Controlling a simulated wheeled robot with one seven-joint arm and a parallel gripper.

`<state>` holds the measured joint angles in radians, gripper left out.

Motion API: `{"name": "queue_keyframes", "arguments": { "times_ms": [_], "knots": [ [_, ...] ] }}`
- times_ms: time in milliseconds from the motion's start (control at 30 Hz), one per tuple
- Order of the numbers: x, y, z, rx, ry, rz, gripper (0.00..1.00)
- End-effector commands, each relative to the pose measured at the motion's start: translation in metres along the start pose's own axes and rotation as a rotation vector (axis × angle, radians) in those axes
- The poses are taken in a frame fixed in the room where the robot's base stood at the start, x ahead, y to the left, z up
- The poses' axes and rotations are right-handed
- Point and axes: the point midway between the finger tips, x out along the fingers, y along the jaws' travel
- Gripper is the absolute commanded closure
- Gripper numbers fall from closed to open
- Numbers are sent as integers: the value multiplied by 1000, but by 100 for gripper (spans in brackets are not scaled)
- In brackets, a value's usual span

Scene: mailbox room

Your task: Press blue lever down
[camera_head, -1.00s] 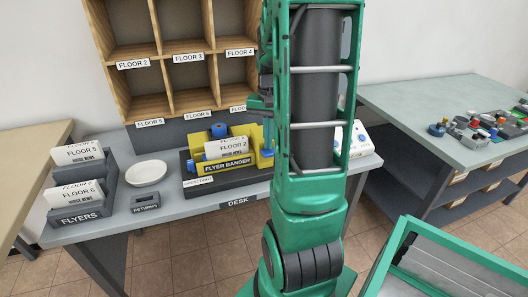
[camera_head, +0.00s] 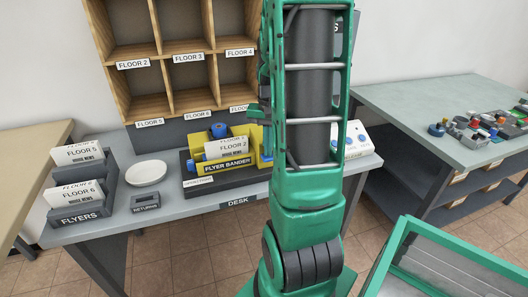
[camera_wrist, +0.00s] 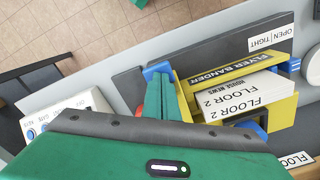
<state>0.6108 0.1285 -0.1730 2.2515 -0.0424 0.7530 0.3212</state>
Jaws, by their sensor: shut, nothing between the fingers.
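The yellow flyer bander (camera_head: 237,133) stands on the desk and holds white flyers marked FLOOR 2 (camera_head: 227,148). Its blue lever (camera_wrist: 157,70) is on its side, at the tip of my gripper in the wrist view; a bit of blue (camera_head: 266,159) also shows beside my arm in the head view. My gripper (camera_wrist: 158,84) is shut and empty, its green fingers right against or just over the lever. I cannot tell for sure whether they touch. In the head view my arm hides most of my gripper and the bander's right end.
A white box with blue buttons (camera_head: 355,141) sits right of the bander. Flyer trays (camera_head: 82,190), a white bowl (camera_head: 146,174) and a returns holder (camera_head: 146,202) stand left on the desk. Wooden pigeonholes (camera_head: 185,74) rise behind. A side table (camera_head: 400,100) holds small parts.

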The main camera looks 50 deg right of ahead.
Motion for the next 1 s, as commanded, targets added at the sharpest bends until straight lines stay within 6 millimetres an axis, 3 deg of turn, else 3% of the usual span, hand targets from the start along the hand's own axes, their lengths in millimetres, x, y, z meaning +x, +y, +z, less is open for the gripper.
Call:
{"name": "queue_keyframes", "arguments": {
  "times_ms": [467, 1000],
  "knots": [
    [17, 0, 0, 0, -2, 1, 100],
    [-26, -1, 0, -2, 0, -1, 100]
  ]
}}
